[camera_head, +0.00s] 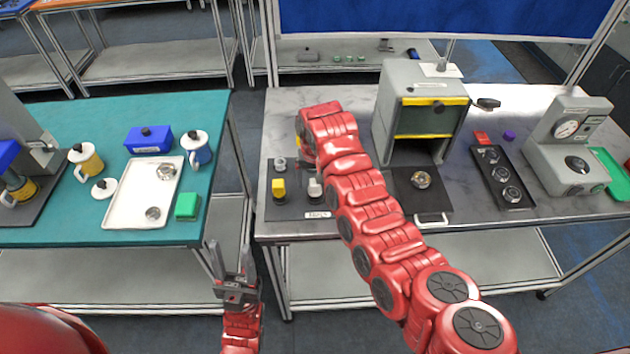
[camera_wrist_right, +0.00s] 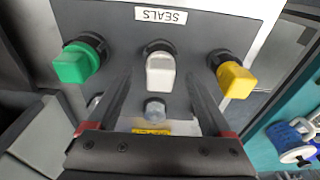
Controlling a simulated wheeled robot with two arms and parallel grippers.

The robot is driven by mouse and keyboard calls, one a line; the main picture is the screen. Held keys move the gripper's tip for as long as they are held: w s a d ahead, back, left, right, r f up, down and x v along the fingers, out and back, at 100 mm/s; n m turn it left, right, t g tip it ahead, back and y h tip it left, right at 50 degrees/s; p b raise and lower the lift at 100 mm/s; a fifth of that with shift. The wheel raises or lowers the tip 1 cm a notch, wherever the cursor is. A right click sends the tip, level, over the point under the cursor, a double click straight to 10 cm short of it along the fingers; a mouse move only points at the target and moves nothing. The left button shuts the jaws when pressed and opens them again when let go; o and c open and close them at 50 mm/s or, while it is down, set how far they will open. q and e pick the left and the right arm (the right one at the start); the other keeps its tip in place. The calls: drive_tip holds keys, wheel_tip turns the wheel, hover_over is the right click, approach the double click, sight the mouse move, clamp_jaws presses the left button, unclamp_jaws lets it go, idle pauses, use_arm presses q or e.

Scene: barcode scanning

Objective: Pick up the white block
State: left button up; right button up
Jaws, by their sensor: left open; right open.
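The white block (camera_wrist_right: 160,74) stands upright on a dark round base in the right wrist view, between a green block (camera_wrist_right: 77,65) and a yellow block (camera_wrist_right: 235,80). My right gripper (camera_wrist_right: 158,88) is open. Its two fingers reach toward the white block from either side in the picture; I cannot tell whether they touch it. In the head view the white block (camera_head: 315,188) is beside the yellow block (camera_head: 278,187) on a dark panel. The green block is hidden there behind my right arm. My left gripper (camera_head: 229,252) is open and empty in front of the gap between the tables.
The panel (camera_head: 297,208) carries a SEALS label (camera_wrist_right: 161,15). Silver round-topped parts stand near the blocks. A grey machine (camera_head: 412,110) and a black tray (camera_head: 502,179) are to the right. The teal table (camera_head: 60,225) holds a white tray (camera_head: 131,212) and mugs.

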drive_tip(key=shift+w+f, duration=0.1)
drive_tip(key=shift+f, duration=0.55)
clamp_jaws()
